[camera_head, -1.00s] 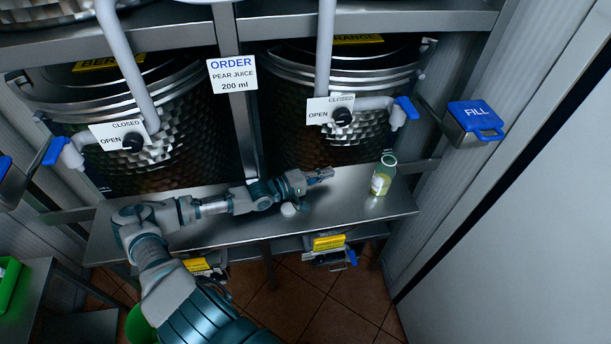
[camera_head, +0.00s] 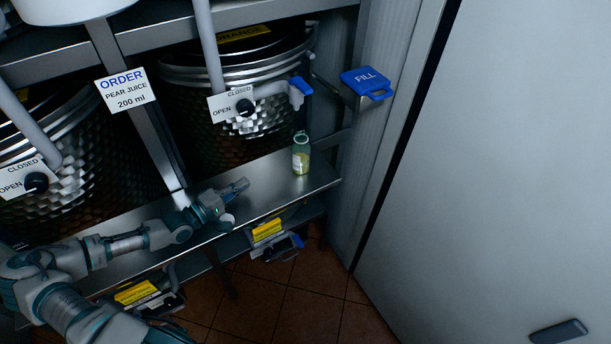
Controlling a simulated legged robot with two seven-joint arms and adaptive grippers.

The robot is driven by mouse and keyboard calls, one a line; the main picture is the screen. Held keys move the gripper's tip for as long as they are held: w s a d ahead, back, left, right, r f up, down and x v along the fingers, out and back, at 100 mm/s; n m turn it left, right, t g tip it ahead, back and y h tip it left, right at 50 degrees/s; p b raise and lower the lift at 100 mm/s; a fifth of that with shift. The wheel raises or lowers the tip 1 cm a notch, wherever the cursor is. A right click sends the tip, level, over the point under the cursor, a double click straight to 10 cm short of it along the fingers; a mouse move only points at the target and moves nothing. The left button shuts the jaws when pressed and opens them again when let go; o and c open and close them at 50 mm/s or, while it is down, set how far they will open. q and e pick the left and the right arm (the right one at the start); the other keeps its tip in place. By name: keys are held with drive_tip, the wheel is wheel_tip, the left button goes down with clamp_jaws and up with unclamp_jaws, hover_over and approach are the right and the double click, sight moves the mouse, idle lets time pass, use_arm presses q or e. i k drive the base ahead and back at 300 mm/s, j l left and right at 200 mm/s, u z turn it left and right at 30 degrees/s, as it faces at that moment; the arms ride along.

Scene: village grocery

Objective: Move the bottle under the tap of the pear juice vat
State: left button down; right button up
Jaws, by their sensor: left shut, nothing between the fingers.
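A small glass bottle (camera_head: 301,156) with yellow-green contents stands upright on the metal shelf (camera_head: 262,202), near its right end. It stands below and close to the blue-tipped tap (camera_head: 300,88) of the vat labelled ORANGE (camera_head: 187,100). My left gripper (camera_head: 240,186) is shut and empty over the shelf, left of the bottle and apart from it. A white cap-like piece (camera_head: 228,220) lies by the gripper. An order sign (camera_head: 126,90) reads pear juice, 200 ml. No pear label on a vat is readable. My right gripper is not in view.
A second vat (camera_head: 85,165) stands on the left, partly cut off. A large pale panel (camera_head: 500,170) fills the right side.

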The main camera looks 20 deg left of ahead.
sight(300, 149)
drive_tip(key=k+l, duration=0.65)
drive_tip(key=l, duration=0.15)
